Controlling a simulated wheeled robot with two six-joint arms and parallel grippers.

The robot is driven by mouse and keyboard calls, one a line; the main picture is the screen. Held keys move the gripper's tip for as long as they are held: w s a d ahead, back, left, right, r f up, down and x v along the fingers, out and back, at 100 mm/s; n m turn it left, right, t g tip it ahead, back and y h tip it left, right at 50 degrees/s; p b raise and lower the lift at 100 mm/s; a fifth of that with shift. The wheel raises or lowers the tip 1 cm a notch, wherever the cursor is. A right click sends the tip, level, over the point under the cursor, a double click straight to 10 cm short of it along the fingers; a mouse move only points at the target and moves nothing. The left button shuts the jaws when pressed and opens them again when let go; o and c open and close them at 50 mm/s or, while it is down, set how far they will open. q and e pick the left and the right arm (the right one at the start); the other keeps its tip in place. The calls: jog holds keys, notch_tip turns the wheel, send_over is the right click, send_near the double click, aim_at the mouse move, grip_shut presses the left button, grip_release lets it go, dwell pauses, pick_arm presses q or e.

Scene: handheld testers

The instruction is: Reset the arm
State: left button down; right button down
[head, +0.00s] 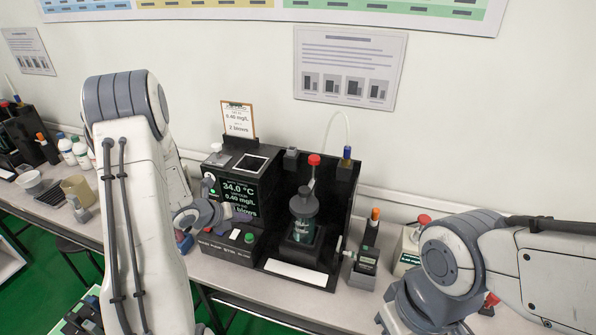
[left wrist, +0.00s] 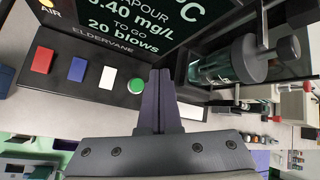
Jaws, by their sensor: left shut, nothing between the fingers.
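My left gripper (head: 240,213) is in front of the black tester unit (head: 232,165), by its button panel. In the left wrist view its two dark fingers (left wrist: 160,78) are together with nothing between them. The tips are just right of the green button (left wrist: 135,87); I cannot tell whether they touch the panel. The panel also has a red button (left wrist: 43,60), a blue one (left wrist: 77,69) and a white one (left wrist: 106,77). The lit screen (head: 240,192) reads 34.0 °C and 0.40 mg/L. My right arm enters at the right; its gripper is not visible.
A dark-capped jar (head: 304,215) stands in the black stand right of the screen. A handheld tester (head: 366,258) with an orange top stands right of it. Bottles (head: 68,150) and a beige beaker (head: 77,188) are at the left. The bench front (head: 230,275) is bare.

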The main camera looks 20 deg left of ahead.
pick_arm(q)
jog(key=shift+d, duration=0.1)
jog(key=s+d+r+n+g+y, duration=0.2)
jog(key=d+r+n, duration=0.35)
jog(key=d, duration=0.35)
jog(key=s+d+r+n+g+y, duration=0.1)
jog(key=s+d+r+n, duration=0.1)
jog(key=d+r+n, duration=0.45)
jog(key=s+d+r+n+g, duration=0.1)
jog(key=s+d+n+g, duration=0.1)
jog(key=s, duration=0.6)
jog(key=s+d+r+n+g, duration=0.1)
jog(key=s+d+n+g, duration=0.1)
jog(key=s+d+n, duration=0.3)
jog(key=s+d+r+n+g+h, duration=0.1)
jog(key=s+d+n, duration=0.3)
jog(key=s+d, duration=0.3)
jog(key=s, duration=0.5)
jog(key=shift+r+g, duration=0.2)
jog(key=shift+g, duration=0.2)
